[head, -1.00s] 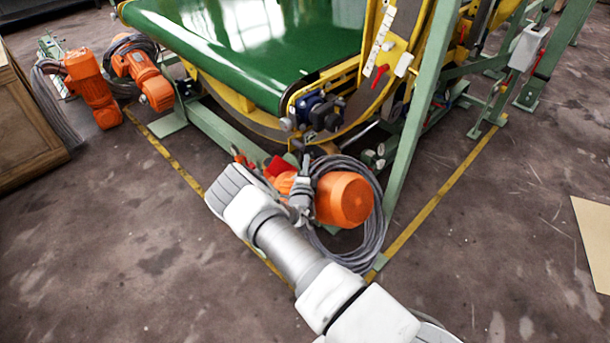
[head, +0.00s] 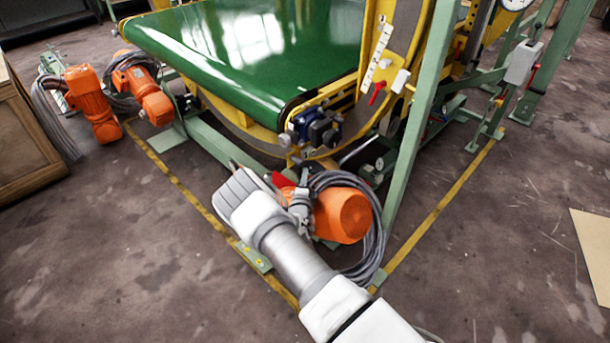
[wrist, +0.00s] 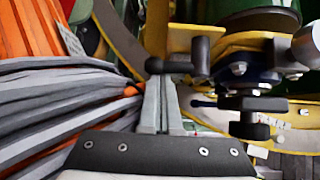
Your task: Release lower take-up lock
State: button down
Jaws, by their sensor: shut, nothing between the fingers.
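A dark blue and black clamp unit (head: 316,126) with knobs sits at the near corner of the green belt, on the yellow frame. I cannot tell for sure that it is the lower take-up lock. The wrist view shows black knobs and a dark blue body (wrist: 250,78) at close range, with a black bar-shaped handle (wrist: 180,66) at its left. My gripper (wrist: 162,88) is shut and empty, its fingertips just below the handle's left end in that picture. I cannot tell whether they touch it. In the head view my own wrist hides most of the fingers.
An orange motor (head: 342,214) with coiled grey cable (head: 378,240) lies close to the right of my wrist. A green post (head: 412,130) rises behind it. A red lever (head: 377,92) is on the yellow frame. Bare floor (head: 130,240) is open at left.

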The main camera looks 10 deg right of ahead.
jog(key=shift+a+r, duration=0.1)
jog(key=shift+s+a+r+m+g+y+p, duration=0.15)
jog(key=shift+a+m+g+y+p, duration=0.1)
jog(key=shift+m+g+p, duration=0.3)
jog(key=shift+s+a+r+m+g+y+p, duration=0.15)
jog(key=shift+m+g+y+p, duration=0.1)
jog(key=shift+m+g+p, duration=0.3)
jog(key=shift+s+a+r+m+g+y+p, duration=0.15)
jog(key=shift+s+a+m+g+y+p, duration=0.15)
jog(key=shift+m+g+y, duration=0.5)
jog(key=a+r+m+g+y, duration=0.1)
jog(key=g, duration=0.1)
jog(key=s+a+m+g+y+b, duration=0.1)
jog(key=g+y, duration=0.1)
jog(key=shift+r, duration=0.6)
